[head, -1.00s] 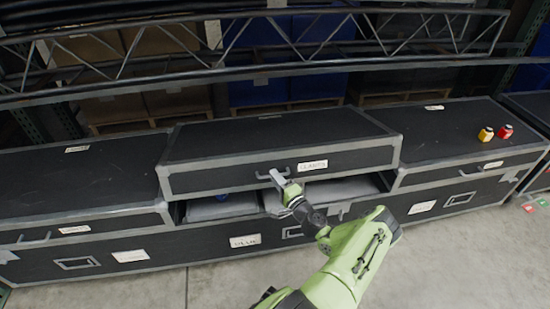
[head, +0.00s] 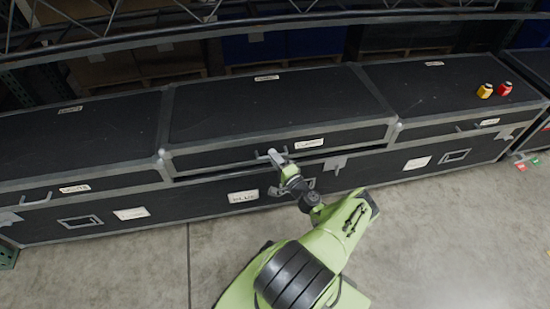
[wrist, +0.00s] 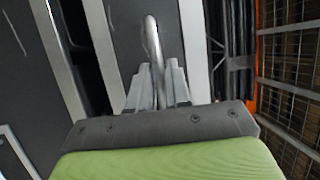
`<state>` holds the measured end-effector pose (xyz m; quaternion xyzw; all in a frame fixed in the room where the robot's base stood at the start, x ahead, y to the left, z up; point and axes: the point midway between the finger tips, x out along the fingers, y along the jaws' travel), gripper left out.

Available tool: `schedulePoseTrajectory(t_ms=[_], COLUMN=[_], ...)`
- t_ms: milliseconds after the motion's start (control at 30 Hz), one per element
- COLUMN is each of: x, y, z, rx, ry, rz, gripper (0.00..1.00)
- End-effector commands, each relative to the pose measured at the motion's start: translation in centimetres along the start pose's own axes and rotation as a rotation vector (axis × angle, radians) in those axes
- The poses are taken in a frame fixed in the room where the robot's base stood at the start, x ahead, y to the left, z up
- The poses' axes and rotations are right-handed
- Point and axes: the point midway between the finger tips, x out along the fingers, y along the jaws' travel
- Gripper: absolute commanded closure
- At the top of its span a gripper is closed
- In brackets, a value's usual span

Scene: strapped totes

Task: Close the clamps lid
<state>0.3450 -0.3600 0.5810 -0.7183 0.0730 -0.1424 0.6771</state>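The clamps lid (head: 270,103) is the black, grey-edged lid of the middle case, with a white label on its front. It is lowered almost onto the case body, with a thin dark gap still showing under its front edge. Its metal handle (wrist: 152,45) runs between my fingers in the wrist view. My gripper (head: 277,158) is at the lid's front, left of the label, with its fingers (wrist: 158,88) close together around the handle. The inside of the case is hidden.
Black cases with lids down stand at left (head: 75,140) and right (head: 440,95). A yellow object (head: 485,91) and a red object (head: 505,88) sit on the right lid. A metal truss (head: 260,25) crosses behind. The concrete floor (head: 440,240) in front is clear.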

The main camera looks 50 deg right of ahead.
Motion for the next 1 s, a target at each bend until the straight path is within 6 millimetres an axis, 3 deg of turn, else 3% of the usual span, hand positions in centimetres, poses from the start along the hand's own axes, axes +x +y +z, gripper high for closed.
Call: schedulePoseTrajectory(t_ms=[33, 133, 700, 867, 1000], x=[0.3, 0.2, -0.1, -2.7, -6.8], y=[-0.1, -0.1, -0.3, -0.4, -0.4], z=[-0.2, -0.2, -0.1, -0.2, -0.3], rx=[-0.008, -0.006, -0.003, -0.001, -0.002], ry=[0.003, 0.003, 0.003, 0.007, 0.009], rz=[0.000, -0.001, -0.006, -0.004, -0.003], gripper=[0.78, 0.63, 0.62, 0.62, 0.62])
